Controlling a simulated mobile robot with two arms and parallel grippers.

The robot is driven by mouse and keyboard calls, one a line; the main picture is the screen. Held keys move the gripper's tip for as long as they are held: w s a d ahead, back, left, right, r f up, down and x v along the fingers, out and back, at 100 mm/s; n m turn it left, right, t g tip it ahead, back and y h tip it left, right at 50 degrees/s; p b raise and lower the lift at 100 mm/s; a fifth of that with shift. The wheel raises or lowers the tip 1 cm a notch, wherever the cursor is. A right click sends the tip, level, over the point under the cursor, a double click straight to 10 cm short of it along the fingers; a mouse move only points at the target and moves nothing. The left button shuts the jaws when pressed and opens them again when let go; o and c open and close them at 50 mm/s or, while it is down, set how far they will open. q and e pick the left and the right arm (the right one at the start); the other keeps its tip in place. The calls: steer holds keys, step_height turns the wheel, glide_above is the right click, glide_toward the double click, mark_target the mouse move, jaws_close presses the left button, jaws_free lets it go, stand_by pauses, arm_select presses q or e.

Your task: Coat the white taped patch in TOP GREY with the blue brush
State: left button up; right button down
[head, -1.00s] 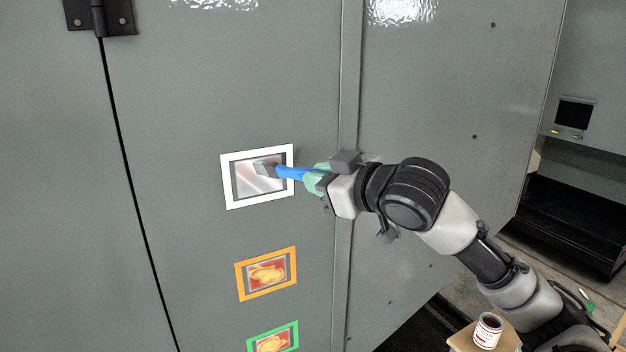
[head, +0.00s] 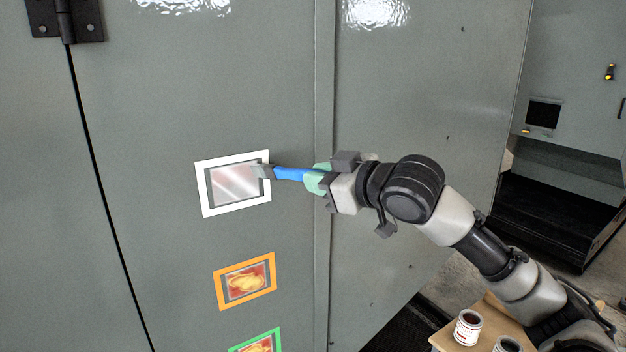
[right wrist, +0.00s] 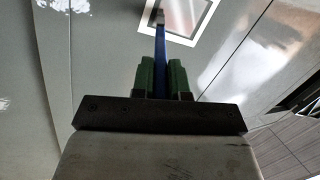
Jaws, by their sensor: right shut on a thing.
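The white taped patch (head: 234,184) is on the grey cabinet door in the head view. Inside the white tape the surface is light, pinkish-grey and glossy, with pale streaks and a darker grey margin. My right gripper (head: 318,180) is shut on the blue brush (head: 290,174), right of the patch. The brush points left, its grey bristle end over the patch's right tape edge; I cannot tell whether it touches. The right wrist view shows the blue brush (right wrist: 160,55) between the green fingers (right wrist: 161,78), its tip at the white frame (right wrist: 185,27). My left gripper is not in view.
An orange-taped patch (head: 218,290) and a green-taped patch (head: 235,349), both with rusty red and yellow insides, lie below. A small wooden stand (head: 447,337) at lower right holds tins, one of them white-labelled (head: 467,327). A hinge (head: 88,22) is at upper left.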

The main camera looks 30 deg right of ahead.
steer(key=a, duration=0.9)
steer(key=shift+s+a, duration=0.15)
steer(key=shift+a, duration=0.05)
stand_by(1.7)
steer(key=s, duration=0.6)
steer(key=shift+d, duration=0.15)
steer(key=shift+s, duration=0.1)
stand_by(0.4)
steer(key=s, duration=0.3)
steer(key=shift+w, duration=0.1)
stand_by(0.7)
